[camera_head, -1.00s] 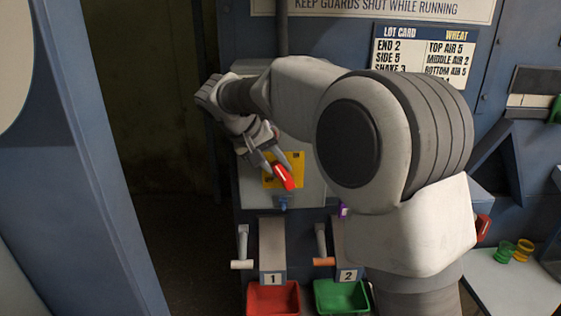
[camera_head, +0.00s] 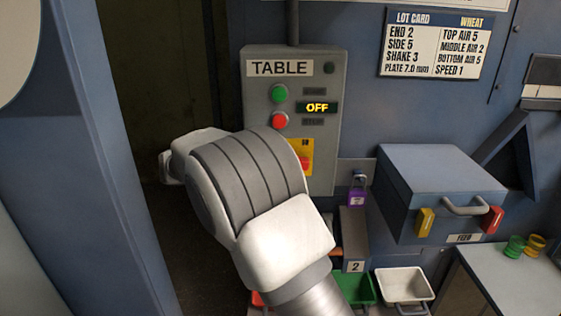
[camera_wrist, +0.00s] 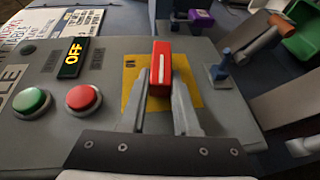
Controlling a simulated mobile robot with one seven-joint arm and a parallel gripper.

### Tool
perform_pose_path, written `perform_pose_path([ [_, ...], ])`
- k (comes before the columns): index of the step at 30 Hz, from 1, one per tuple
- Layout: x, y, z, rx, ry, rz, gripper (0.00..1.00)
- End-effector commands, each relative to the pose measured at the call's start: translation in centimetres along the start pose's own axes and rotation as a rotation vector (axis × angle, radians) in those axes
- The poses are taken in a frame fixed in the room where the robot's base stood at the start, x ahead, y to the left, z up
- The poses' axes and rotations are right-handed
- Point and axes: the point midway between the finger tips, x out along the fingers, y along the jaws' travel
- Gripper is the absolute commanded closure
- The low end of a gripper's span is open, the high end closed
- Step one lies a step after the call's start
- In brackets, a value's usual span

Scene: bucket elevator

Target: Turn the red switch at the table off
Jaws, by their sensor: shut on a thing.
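The grey control box (camera_head: 262,105) labelled TABLE stands on the wall, with a lit display (camera_head: 318,107) reading OFF. The red switch (camera_wrist: 161,65) sits on a yellow plate (camera_wrist: 131,84) low on the box. In the wrist view its white line runs along the handle, pointing away from my gripper. My gripper (camera_wrist: 161,86) has one finger on each side of the red handle and is shut on it. In the head view the switch (camera_head: 306,162) shows only in part; my arm hides the rest and the gripper.
A green button (camera_head: 280,93) and a red button (camera_head: 280,120) are on the box. A purple padlock (camera_head: 357,197) hangs at its lower right. A blue feed box (camera_head: 435,185) stands to the right. Bins (camera_head: 403,286) are below.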

Motion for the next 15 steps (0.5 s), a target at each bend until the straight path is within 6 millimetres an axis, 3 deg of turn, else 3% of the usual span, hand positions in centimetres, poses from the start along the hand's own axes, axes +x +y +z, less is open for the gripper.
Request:
perform_pose_path([
  [15, 0.08, -0.47, 0.01, -0.065, 0.000, 0.160, 1.00],
])
